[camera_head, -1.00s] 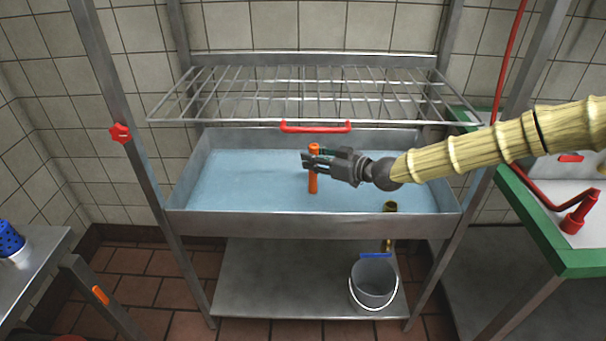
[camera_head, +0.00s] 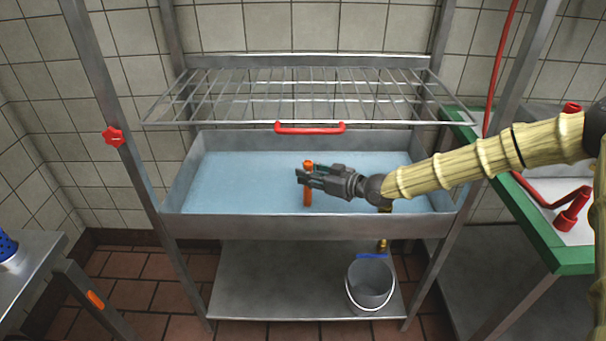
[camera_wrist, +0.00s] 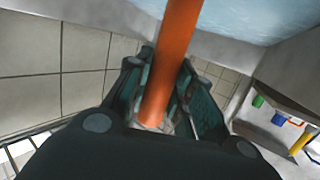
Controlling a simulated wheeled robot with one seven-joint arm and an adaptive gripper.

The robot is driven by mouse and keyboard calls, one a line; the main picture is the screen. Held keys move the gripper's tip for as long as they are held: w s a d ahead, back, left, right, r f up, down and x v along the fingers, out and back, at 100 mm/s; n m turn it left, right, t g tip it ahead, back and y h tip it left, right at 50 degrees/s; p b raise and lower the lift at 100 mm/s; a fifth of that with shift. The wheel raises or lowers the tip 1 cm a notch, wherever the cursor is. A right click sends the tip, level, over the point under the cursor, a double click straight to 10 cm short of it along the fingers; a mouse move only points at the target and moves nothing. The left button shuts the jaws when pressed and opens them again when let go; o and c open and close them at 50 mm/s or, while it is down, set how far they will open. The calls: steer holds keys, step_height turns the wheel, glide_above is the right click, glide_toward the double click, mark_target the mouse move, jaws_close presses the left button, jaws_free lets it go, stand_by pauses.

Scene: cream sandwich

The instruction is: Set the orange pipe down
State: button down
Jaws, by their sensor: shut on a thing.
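The orange pipe (camera_head: 307,196) stands upright in my gripper (camera_head: 303,177), over the blue-floored metal basin (camera_head: 340,226). My gripper is shut on the pipe's upper part, with a short stub showing above the fingers. In the wrist view the orange pipe (camera_wrist: 172,65) runs between the two dark green finger pads of my gripper (camera_wrist: 165,95). I cannot tell whether the pipe's lower end touches the basin floor.
A wire rack (camera_head: 290,100) with a red handle (camera_head: 310,127) is above the basin's back. A grey bucket (camera_head: 370,284) stands on the lower shelf (camera_head: 265,280). A brass pipe piece (camera_head: 382,245) hangs below the basin's front right. The basin's left side is clear.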

steer(key=c, duration=1.2)
jaws_free()
steer(key=shift+c, duration=0.2)
steer(key=v, duration=1.2)
steer(key=shift+r, duration=0.15)
